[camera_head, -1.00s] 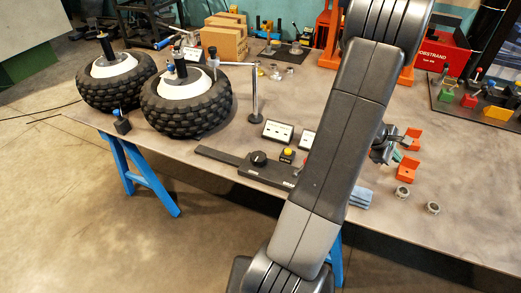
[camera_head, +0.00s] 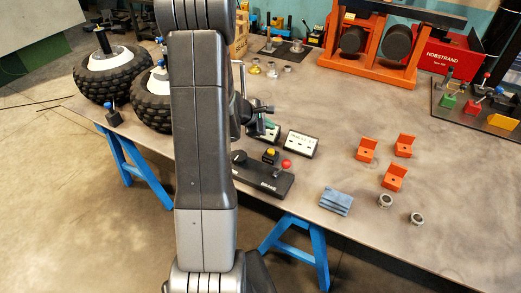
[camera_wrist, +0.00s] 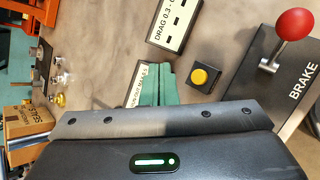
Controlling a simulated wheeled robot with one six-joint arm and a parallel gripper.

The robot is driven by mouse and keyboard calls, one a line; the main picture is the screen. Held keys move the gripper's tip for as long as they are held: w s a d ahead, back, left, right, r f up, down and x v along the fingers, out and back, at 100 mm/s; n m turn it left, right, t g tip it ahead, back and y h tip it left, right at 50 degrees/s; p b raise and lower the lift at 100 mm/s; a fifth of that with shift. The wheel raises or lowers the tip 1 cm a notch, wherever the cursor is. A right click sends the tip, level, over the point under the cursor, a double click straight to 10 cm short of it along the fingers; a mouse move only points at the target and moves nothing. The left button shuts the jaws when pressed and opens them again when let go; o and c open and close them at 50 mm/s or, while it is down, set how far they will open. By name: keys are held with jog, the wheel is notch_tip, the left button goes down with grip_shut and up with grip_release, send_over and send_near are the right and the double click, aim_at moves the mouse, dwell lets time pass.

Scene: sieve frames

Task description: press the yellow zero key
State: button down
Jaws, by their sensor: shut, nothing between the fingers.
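The yellow key (camera_head: 270,153) is a round button on a small black box on the bench, beside the black brake plate. In the wrist view the yellow key (camera_wrist: 200,76) shows clearly, right of my fingertips. My gripper (camera_head: 268,124) is above the bench, just behind the key in the head view. Its green-tipped fingers (camera_wrist: 158,86) are shut and empty, apart from the key. My arm hides part of the bench to the left.
A brake plate (camera_head: 267,184) with a red-knobbed lever (camera_head: 286,165) stands close to the key. A white labelled meter (camera_head: 300,144) is right of the gripper. Orange brackets (camera_head: 367,149) and a blue block (camera_head: 336,200) lie further right, with bare bench between.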

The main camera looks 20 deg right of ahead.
dwell(0.3)
jog(key=b, duration=0.4)
send_over(268, 152)
notch_tip(268, 152, down, 7)
jog(key=shift+d+f, duration=0.1)
jog(key=shift+f+b, duration=0.85)
jog(key=shift+b, duration=0.35)
dwell(1.0)
jog(key=shift+f+b, duration=0.45)
jog(key=shift+b, duration=0.35)
jog(key=shift+f+b, duration=0.55)
jog(key=shift+b, duration=0.25)
dwell(0.5)
jog(key=shift+r, duration=0.1)
dwell(0.3)
jog(key=shift+r+p, duration=0.55)
jog(key=shift+r, duration=0.4)
jog(key=shift+r, duration=0.1)
